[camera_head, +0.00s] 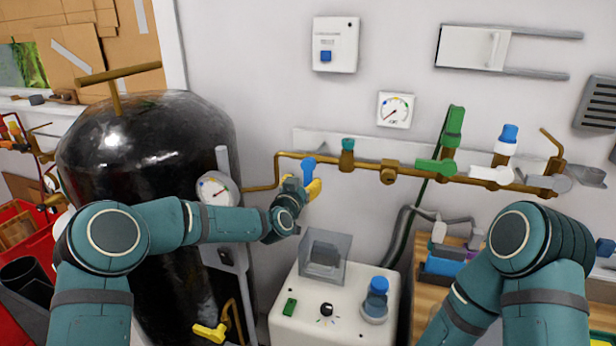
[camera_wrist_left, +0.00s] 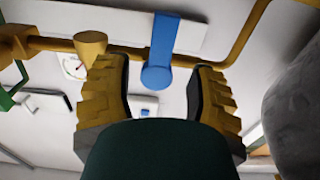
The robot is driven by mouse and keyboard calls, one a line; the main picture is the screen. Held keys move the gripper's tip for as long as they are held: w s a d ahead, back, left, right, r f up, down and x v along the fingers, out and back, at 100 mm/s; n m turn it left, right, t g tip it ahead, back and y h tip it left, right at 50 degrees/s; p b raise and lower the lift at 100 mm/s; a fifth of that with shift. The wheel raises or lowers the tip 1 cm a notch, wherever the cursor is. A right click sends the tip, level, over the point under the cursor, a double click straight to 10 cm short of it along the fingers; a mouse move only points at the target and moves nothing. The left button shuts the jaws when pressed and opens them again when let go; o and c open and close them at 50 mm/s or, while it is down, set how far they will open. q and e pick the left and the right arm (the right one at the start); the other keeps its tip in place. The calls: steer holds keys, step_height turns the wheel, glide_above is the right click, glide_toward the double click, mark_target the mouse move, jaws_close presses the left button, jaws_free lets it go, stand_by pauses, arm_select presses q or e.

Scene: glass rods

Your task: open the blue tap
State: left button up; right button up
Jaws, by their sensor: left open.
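The blue tap (camera_head: 309,165) is on the brass pipe on the wall, near its left end. Its blue lever also shows in the left wrist view (camera_wrist_left: 162,50), lying lengthwise between my fingers' lines. My left gripper (camera_head: 312,188) is at the tap, its yellow fingers just below and beside the blue lever. In the left wrist view my left gripper (camera_wrist_left: 158,88) is open, one finger on each side of the lever's rounded end, with visible gaps. My right arm is at the lower right in the head view, and its gripper is out of view.
The brass pipe (camera_head: 345,163) also carries green (camera_head: 436,166) and white (camera_head: 492,174) taps to the right. A large black tank (camera_head: 140,160) stands on the left. A white machine (camera_head: 335,312) with a clear box is below my gripper. A round gauge (camera_head: 217,188) is beside my forearm.

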mark_target(307, 176)
arm_select(q)
steer(key=shift+x, duration=2.45)
steer(key=shift+o, duration=0.2)
jaws_close()
